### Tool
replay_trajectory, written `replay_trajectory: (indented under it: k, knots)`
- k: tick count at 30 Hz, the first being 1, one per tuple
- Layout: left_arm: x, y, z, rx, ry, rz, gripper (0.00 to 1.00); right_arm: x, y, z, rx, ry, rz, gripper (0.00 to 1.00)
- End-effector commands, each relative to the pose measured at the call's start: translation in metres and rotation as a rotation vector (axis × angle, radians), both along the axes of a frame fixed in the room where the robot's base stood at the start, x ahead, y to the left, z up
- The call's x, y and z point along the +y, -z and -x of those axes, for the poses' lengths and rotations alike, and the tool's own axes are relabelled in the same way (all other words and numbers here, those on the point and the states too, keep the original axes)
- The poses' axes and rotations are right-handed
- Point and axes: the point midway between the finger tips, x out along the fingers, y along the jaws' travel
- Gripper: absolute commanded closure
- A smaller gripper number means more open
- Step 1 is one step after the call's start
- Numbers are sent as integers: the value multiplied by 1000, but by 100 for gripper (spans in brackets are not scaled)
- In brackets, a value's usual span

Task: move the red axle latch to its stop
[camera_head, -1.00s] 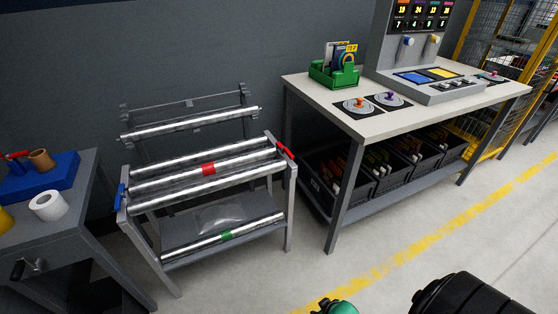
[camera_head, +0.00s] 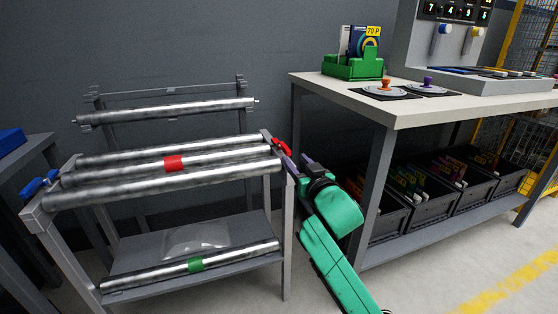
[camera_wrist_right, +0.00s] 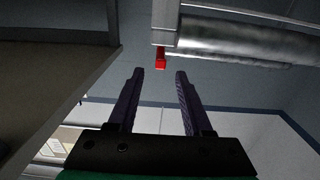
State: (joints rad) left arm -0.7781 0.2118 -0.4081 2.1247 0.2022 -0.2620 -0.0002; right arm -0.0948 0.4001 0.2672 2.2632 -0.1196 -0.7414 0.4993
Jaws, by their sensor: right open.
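The red axle latch (camera_head: 281,147) sits at the right end of the roller rack (camera_head: 283,215), by the end of the upper rollers. In the right wrist view the red latch (camera_wrist_right: 160,60) shows just beyond and between the fingertips, below a roller end. My right gripper (camera_head: 299,161) is beside the rack's right end, just below and to the right of the latch. Its two dark purple fingers (camera_wrist_right: 159,75) are apart with nothing between them. The latch's stop cannot be made out. My left gripper is out of view.
A blue latch (camera_head: 38,184) is at the rack's left end. A workbench (camera_head: 400,113) stands close right of my right arm, with black bins (camera_head: 430,208) underneath.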

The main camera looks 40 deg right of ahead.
Motion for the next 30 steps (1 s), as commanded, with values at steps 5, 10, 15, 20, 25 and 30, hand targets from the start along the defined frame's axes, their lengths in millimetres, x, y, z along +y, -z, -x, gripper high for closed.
replay_trajectory:
  k: [5,10,15,20,25,30]
  knots:
    - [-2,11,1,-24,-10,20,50,-16,1,-45,-1,1,1,50]
    - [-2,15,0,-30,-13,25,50,-24,2,-70,1,0,0,50]
    - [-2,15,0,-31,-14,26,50,-26,1,-76,2,-1,-2,50]
    - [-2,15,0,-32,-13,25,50,-26,1,-75,2,-2,-2,61]
    - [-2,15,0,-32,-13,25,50,-26,1,-75,2,-2,-2,100]
    - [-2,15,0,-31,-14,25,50,-25,1,-75,2,2,-2,100]
